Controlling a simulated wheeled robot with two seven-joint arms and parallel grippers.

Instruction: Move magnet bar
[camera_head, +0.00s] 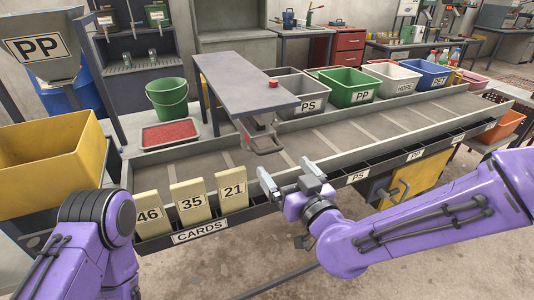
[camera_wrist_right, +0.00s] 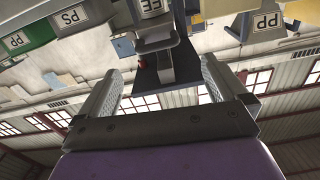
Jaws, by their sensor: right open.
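The magnet bar seems to be the long grey flat-topped beam (camera_head: 240,80) that reaches over the conveyor, with a red button (camera_head: 273,84) on top near its front end. A grey handle (camera_head: 265,150) hangs below that end. In the right wrist view the beam (camera_wrist_right: 165,70) shows upside down beyond the fingers, with a partly cut-off label (camera_wrist_right: 155,6). My right gripper (camera_head: 289,176) is open and empty, in front of and below the handle, apart from it. My left arm shows at the bottom left, but its gripper is out of view.
A grey conveyor trough (camera_head: 330,135) runs across, with labelled bins such as the green PP bin (camera_head: 346,98) behind it. Number cards (camera_head: 191,200) stand in the front CARDS rack (camera_head: 200,236). A green bucket (camera_head: 168,98) and red-filled tray (camera_head: 170,134) sit left of the beam.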

